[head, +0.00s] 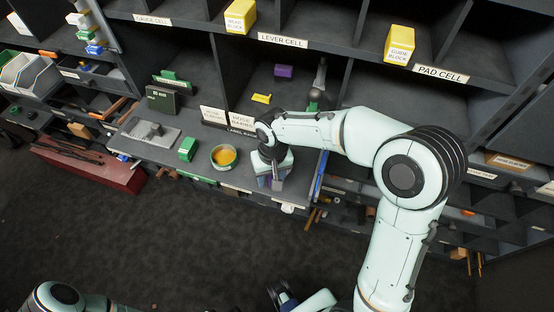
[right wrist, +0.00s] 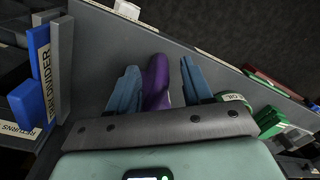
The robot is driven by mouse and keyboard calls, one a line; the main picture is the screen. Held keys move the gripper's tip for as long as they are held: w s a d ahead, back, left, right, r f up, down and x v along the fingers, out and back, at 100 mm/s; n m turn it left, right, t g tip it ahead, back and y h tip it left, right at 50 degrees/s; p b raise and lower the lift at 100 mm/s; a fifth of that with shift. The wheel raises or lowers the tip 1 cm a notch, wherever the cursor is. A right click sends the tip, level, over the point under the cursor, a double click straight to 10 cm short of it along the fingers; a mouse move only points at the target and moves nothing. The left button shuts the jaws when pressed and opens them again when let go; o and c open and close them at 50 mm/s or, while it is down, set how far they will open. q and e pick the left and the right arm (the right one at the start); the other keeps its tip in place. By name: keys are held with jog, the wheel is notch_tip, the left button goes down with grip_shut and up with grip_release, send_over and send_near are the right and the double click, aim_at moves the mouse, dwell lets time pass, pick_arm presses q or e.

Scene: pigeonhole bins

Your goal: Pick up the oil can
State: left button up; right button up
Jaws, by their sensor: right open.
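A purple object (right wrist: 157,82) with a tapered shape stands between the two blue fingers of my right gripper (right wrist: 160,66) in the right wrist view. It may be the oil can, but I cannot read a label on it. The fingers are open, one on each side of it, with a gap at the right finger. In the head view my right gripper (head: 271,182) points down at the front of the shelf ledge, and its wrist hides most of the purple object. A part at the bottom edge of the head view may be my left gripper (head: 284,296); its fingers are unclear.
A round tin with yellow-orange contents (head: 223,157) and a green block (head: 188,148) stand left of the gripper. A blue divider (right wrist: 40,75) is near the gripper. Yellow blocks (head: 240,16) sit on the shelf above. A red box (head: 90,165) is at the left.

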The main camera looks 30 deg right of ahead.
jog(key=shift+f, duration=0.6)
grip_shut()
jog(key=shift+r, duration=0.1)
